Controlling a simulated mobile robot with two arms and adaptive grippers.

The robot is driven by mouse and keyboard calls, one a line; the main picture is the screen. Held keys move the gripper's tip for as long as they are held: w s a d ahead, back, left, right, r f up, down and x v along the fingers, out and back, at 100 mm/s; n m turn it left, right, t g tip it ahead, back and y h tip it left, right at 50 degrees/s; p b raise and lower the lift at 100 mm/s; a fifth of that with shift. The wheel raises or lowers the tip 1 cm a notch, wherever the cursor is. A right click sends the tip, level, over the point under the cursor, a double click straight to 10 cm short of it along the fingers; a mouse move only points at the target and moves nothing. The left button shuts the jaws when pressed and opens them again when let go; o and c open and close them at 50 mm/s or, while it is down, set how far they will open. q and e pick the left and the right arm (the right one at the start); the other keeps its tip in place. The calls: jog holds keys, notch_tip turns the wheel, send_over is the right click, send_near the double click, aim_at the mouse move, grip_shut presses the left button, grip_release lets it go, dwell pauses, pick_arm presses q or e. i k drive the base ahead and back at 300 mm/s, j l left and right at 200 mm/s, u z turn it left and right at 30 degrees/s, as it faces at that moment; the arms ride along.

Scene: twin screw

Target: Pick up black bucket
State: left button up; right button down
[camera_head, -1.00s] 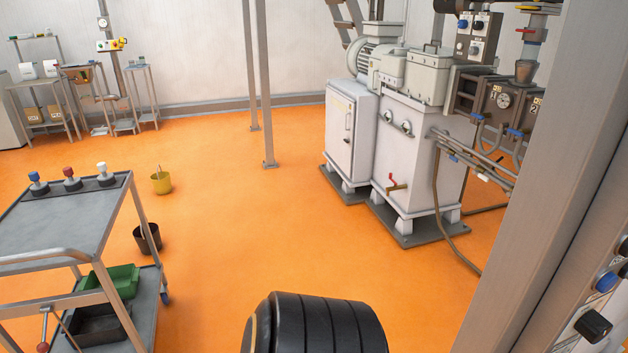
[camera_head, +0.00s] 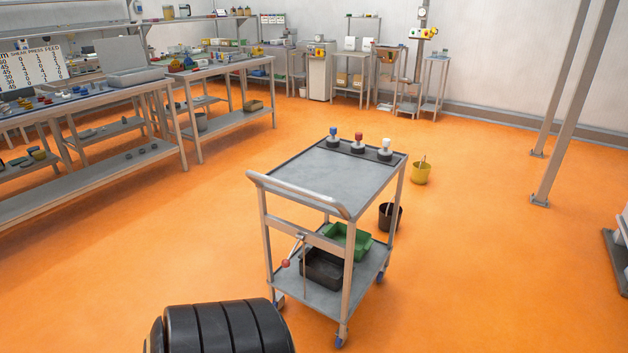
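The black bucket (camera_head: 396,218) stands on the orange floor in the head view, just behind the right side of the grey cart. Neither of my grippers shows in the head view. A black ribbed part (camera_head: 222,328), which seems to be mine, fills the bottom edge left of the middle.
The cart (camera_head: 310,185) carries three coloured knobs on top and green and black trays below. A yellow bucket (camera_head: 421,173) stands farther back. Workbenches (camera_head: 90,190) line the left. A steel post (camera_head: 570,110) stands at right. Floor right of the cart is clear.

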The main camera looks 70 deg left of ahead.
aim_at(390, 213)
jog(key=u, duration=1.65)
jog(key=i+l+z, duration=0.1)
jog(key=i+z, duration=0.25)
jog(key=i, duration=0.15)
jog(key=i+l+z, duration=0.3)
jog(key=i, duration=0.75)
jog(key=i+z, duration=0.3)
jog(key=i, duration=0.8)
jog(key=i+u, duration=0.3)
jog(key=i, duration=0.75)
jog(key=i+l+u, duration=0.1)
jog(key=i+u, duration=0.15)
jog(key=i, duration=0.75)
